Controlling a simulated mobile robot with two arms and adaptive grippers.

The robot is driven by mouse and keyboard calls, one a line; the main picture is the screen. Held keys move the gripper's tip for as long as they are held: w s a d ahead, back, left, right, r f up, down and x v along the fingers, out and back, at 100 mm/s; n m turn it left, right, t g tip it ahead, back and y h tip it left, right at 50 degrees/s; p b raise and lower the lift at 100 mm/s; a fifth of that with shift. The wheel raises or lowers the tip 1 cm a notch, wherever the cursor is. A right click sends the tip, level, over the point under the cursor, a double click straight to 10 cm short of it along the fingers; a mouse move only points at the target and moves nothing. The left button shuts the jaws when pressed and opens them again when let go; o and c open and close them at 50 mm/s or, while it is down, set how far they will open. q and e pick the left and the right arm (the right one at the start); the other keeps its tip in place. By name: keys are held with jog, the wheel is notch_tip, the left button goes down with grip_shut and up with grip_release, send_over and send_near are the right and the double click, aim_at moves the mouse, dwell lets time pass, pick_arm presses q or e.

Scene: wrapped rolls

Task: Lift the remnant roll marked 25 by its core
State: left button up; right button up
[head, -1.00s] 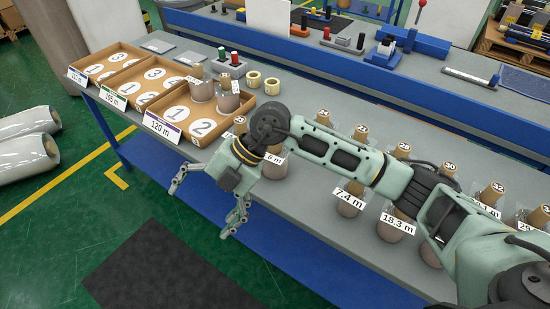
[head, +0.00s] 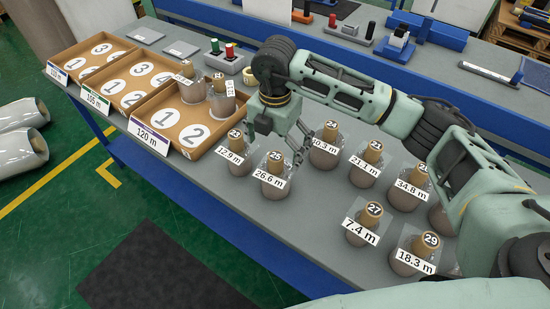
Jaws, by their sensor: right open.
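The remnant roll marked 25 (head: 271,185) stands upright on the grey table near its front edge. Its tan core sticks up from the wrapped body, and its label reads 26.6 m. My right gripper (head: 276,146) is open, with its fingers pointing down, above and just behind the core top of roll 25. Nothing shows between its fingers. I cannot tell whether a finger touches the core. My left gripper is not in view.
Roll 23 (head: 233,155) stands close on the left, and roll 24 (head: 324,155) behind on the right. Several other rolls stand further right, including roll 27 (head: 362,228). The 120 m tray (head: 172,103) at left holds two rolls. Bare tabletop lies in front of roll 27.

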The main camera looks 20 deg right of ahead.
aim_at(276, 168)
jog(key=shift+w+f, duration=0.15)
jog(key=shift+f, duration=0.45)
jog(key=shift+s+a+f+p, duration=0.1)
jog(key=shift+s+f+p, duration=0.45)
jog(key=shift+f+p, duration=0.15)
jog(key=shift+s+f+p, duration=0.25)
jog(key=shift+f+p, duration=0.45)
jog(key=shift+f, duration=0.5)
notch_tip(276, 168, down, 2)
jog(key=shift+w+f, duration=0.1)
jog(key=shift+w, duration=0.05)
jog(key=shift+f, duration=0.15)
jog(key=c, duration=1.4)
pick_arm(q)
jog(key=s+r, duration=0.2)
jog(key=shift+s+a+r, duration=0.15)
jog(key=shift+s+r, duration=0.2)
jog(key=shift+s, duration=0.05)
pick_arm(e)
jog(key=shift+c, duration=0.2)
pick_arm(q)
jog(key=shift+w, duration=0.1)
pick_arm(e)
jog(key=shift+w, duration=0.1)
